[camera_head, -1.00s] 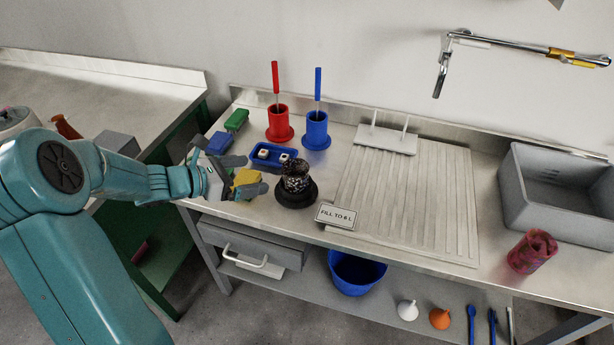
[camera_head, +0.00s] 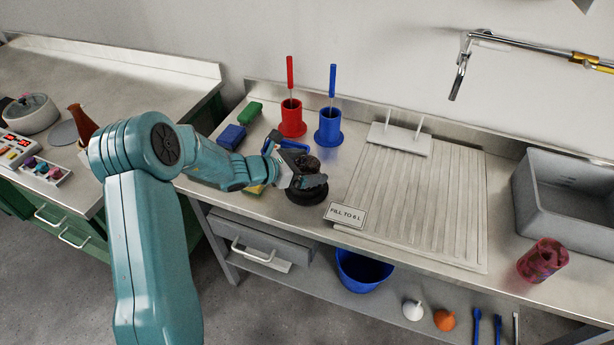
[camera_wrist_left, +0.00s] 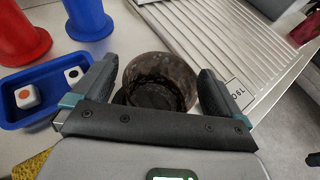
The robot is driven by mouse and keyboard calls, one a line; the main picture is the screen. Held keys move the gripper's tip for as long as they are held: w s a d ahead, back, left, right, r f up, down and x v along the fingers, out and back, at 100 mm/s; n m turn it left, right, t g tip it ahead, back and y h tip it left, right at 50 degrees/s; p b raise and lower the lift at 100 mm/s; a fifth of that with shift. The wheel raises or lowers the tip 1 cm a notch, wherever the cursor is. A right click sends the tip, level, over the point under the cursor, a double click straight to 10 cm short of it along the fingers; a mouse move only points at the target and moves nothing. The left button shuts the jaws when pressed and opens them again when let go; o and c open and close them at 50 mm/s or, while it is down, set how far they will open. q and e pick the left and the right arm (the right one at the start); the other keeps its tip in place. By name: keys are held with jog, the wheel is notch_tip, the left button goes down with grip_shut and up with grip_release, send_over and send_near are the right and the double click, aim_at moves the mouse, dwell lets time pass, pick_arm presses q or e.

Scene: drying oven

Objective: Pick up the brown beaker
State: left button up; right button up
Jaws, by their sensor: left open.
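My right gripper is not in view.
A blue tray (camera_wrist_left: 45,110) with small white blocks lies close left of the gripper. Red (camera_head: 291,118) and blue (camera_head: 328,127) holders stand behind. A sign (camera_head: 345,215) and ribbed drainboard (camera_head: 420,205) are right.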

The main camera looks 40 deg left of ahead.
pick_arm(q)
jog(key=shift+x, duration=0.8)
jog(key=shift+r, duration=0.15)
jog(key=c, duration=1.1)
